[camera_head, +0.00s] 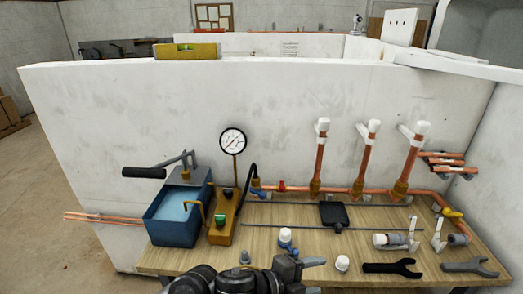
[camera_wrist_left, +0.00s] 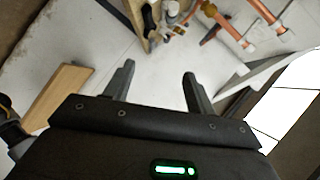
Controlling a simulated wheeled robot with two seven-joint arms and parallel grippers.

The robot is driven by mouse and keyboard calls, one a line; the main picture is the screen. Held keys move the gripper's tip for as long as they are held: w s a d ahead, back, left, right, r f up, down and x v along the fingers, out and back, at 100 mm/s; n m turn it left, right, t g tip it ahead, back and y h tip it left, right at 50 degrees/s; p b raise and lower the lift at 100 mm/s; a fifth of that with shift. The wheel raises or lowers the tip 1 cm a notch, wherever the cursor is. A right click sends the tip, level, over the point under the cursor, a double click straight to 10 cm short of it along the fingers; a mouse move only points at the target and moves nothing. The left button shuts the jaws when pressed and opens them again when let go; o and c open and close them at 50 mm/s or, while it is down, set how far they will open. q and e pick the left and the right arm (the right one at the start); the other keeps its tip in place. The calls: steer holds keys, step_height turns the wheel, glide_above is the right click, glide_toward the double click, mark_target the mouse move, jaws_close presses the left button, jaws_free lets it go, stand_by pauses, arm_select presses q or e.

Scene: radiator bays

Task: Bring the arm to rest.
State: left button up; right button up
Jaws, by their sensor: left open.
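My left arm (camera_head: 225,280) comes in at the bottom of the head view, low in front of the bench's front edge. Its left gripper (camera_head: 316,276) points to the right there. In the left wrist view the two dark fingers of this gripper (camera_wrist_left: 158,74) stand well apart with nothing between them. White surface shows behind the fingers, and the bench with its copper pipes is at the top of that view. My right gripper shows in neither view.
A white wall (camera_head: 100,120) stands behind. Open floor (camera_head: 45,195) lies left.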

arm_select(q)
steer(key=s+a+f+n+t+y, duration=0.1)
steer(key=a+f+n+t+y, duration=0.1)
steer(key=a+f+n+y, duration=0.45)
steer(key=s+a+f+n+t+y, duration=0.1)
steer(key=a+f+n, duration=0.2)
steer(key=a+n, duration=0.75)
steer(key=s+a+f+n+g+y, duration=0.2)
steer(key=s+a+f+n+g, duration=0.15)
steer(key=s+a, duration=0.5)
steer(key=s+a+f+n+g+y, duration=0.25)
steer(key=s+a+f+n, duration=0.2)
steer(key=s+a, duration=0.45)
step_height(320, 180, down, 26)
steer(key=a, duration=0.1)
steer(key=s+a+f+g, duration=0.1)
steer(key=s+a+f, duration=0.2)
steer(key=s+f, duration=1.3)
steer(key=shift+s+a+f+m+g+y, duration=0.15)
steer(key=shift+s+f+m+g+y, duration=0.15)
steer(key=shift+s+f+m, duration=0.15)
steer(key=shift+r, duration=0.1)
